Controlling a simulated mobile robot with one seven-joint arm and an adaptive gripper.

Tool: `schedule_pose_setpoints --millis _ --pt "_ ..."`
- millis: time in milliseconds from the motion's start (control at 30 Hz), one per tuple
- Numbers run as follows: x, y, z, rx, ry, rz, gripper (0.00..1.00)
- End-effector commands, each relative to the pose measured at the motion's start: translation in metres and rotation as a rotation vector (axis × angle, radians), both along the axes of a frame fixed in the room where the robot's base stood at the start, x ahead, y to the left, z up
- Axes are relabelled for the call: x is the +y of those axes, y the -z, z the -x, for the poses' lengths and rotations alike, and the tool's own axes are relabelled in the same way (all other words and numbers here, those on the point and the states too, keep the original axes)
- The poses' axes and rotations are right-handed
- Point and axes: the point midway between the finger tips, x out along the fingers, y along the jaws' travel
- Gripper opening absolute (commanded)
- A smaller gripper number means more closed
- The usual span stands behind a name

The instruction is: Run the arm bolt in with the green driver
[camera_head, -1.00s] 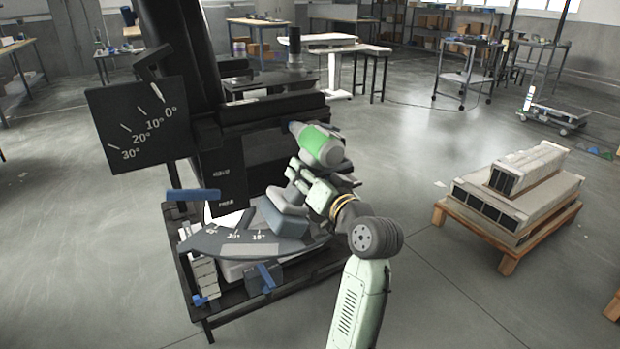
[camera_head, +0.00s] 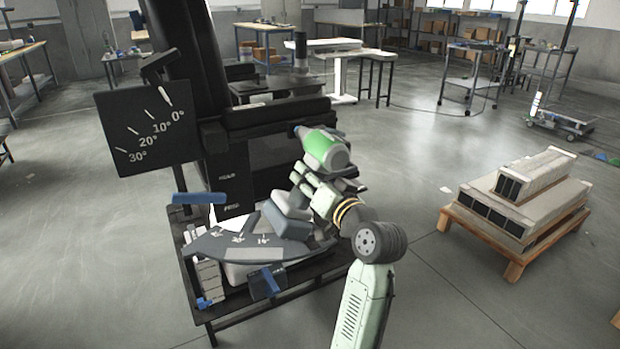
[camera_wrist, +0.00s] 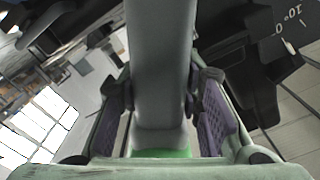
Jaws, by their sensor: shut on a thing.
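The green driver (camera_head: 326,150) has a green and grey body and a blue-tipped nose pointing left. My gripper (camera_head: 308,183) is shut on the driver's grey handle, and the grey battery base (camera_head: 284,213) sticks out below. In the wrist view the handle (camera_wrist: 160,75) stands between my two purple-padded fingers (camera_wrist: 163,112). The driver's nose is beside the black horizontal arm (camera_head: 275,115) of the black lift column (camera_head: 178,50). The arm bolt cannot be made out, and I cannot tell whether the nose touches anything.
A black angle plate (camera_head: 145,130) hangs left of the column. A grey curved tray (camera_head: 215,245) sits below the driver on a black stand. A wooden pallet (camera_head: 470,222) with long boxes stands on the right.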

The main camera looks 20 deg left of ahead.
Motion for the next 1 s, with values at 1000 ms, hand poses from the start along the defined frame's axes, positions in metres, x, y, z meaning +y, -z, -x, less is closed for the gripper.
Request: schedule_pose_setpoints --millis 1000 --pt "0.0069 -0.0032 -0.0052 -0.005 0.0 -0.005 0.0"
